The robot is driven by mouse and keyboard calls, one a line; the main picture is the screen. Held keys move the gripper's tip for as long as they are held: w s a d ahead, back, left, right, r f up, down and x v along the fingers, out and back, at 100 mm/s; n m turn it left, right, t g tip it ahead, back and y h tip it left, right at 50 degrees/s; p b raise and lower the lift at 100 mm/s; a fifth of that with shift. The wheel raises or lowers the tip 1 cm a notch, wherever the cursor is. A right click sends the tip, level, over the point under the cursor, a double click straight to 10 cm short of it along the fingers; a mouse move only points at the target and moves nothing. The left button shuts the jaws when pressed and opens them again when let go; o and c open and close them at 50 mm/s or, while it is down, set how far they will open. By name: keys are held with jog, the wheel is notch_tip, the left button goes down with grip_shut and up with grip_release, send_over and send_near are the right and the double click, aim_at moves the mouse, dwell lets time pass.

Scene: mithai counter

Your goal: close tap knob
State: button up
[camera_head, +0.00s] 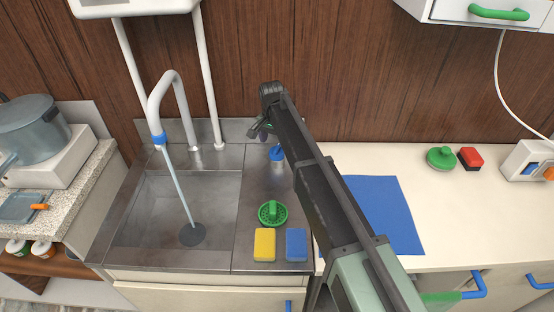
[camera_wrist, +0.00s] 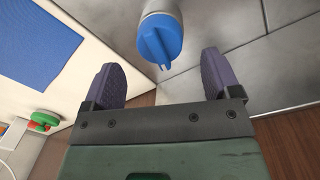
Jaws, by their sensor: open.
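The tap knob (camera_head: 277,153) is a blue cap on a short pale metal post on the counter right of the sink (camera_head: 150,195). The white tap (camera_head: 163,100) with a blue tip pours a stream of water into the sink. My gripper (camera_head: 262,130) is at the knob in the head view, partly hidden by my arm. In the wrist view my gripper (camera_wrist: 160,75) is open, with its two purple fingers apart. The blue knob (camera_wrist: 160,40), with a raised ridge, shows centred just beyond the fingertips. Nothing is between the fingers.
A green scrubber (camera_head: 272,213), yellow sponge (camera_head: 264,244) and blue sponge (camera_head: 296,244) lie on the steel counter. A blue mat (camera_head: 395,215) lies on the right counter beside my arm. A wooden wall (camera_head: 330,70) stands close behind.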

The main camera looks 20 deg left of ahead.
aim_at(276, 148)
notch_tip(276, 148, down, 5)
jog(key=b, duration=0.3)
jog(key=shift+d+r, duration=0.1)
jog(key=shift+d, duration=0.05)
jog(key=shift+r, duration=0.15)
jog(key=shift+c, duration=0.3)
jog(key=c, duration=0.9)
jog(key=shift+o, duration=0.2)
jog(key=n, duration=0.3)
jog(key=shift+n, duration=0.3)
jog(key=o, duration=0.9)
